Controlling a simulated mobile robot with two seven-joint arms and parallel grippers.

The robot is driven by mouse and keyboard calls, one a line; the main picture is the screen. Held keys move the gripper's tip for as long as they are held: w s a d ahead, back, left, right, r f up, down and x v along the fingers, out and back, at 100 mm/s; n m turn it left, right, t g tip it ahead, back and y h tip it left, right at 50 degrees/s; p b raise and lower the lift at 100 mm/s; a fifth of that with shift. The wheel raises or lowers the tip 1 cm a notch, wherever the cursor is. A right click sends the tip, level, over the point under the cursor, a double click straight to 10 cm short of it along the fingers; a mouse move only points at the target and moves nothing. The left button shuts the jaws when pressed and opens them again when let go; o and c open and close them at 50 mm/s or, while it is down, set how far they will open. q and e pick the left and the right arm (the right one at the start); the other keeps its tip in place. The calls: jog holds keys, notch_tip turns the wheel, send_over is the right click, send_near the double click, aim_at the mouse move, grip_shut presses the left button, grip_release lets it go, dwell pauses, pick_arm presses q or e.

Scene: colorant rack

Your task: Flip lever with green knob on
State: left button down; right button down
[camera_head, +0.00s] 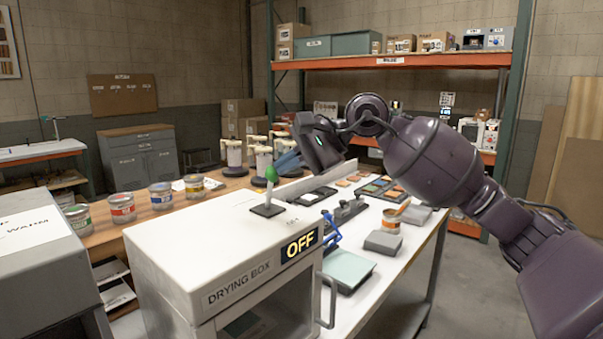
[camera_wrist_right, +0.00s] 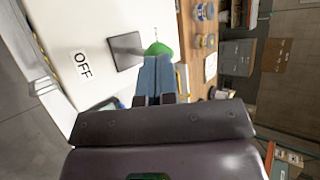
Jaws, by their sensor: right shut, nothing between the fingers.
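The lever with the green knob (camera_head: 271,174) stands on a dark square plate (camera_head: 267,210) on top of the white drying box (camera_head: 190,245). The box's front sign (camera_head: 299,246) reads OFF. My right gripper (camera_head: 279,168) is shut, with its blue fingertips right beside the knob in the head view. In the right wrist view, the green knob (camera_wrist_right: 158,49) lies just beyond the closed fingertips (camera_wrist_right: 157,62), partly hidden by them. I cannot tell whether they touch. My left gripper is not in view.
Several paint cans, including a red-labelled one (camera_head: 121,208), stand on the wooden bench at left. A blue clamp-like tool (camera_head: 331,232), an orange can (camera_head: 391,221) and a grey block (camera_head: 382,243) are right of the box. A door handle (camera_head: 328,300) sticks out in front.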

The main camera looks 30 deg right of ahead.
jog(key=w, duration=0.1)
jog(key=w+g, duration=0.1)
jog(key=w+a+h, duration=0.1)
jog(key=shift+a+r+m+g+p, duration=0.1)
jog(key=shift+r+m+g+p, duration=0.2)
jog(key=shift+r+p, duration=0.1)
jog(key=shift+w+a+f+g+h, duration=0.1)
jog(key=shift+w+a+g+h, duration=0.05)
jog(key=shift+w+g, duration=0.25)
jog(key=shift+w+a+f+g+h, duration=0.15)
jog(key=shift+w+g, duration=0.15)
jog(key=shift+w, duration=0.2)
jog(key=shift+s+d+r, duration=0.1)
jog(key=shift+s+r, duration=0.1)
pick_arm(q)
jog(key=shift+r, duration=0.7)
pick_arm(e)
jog(key=shift+r, duration=0.8)
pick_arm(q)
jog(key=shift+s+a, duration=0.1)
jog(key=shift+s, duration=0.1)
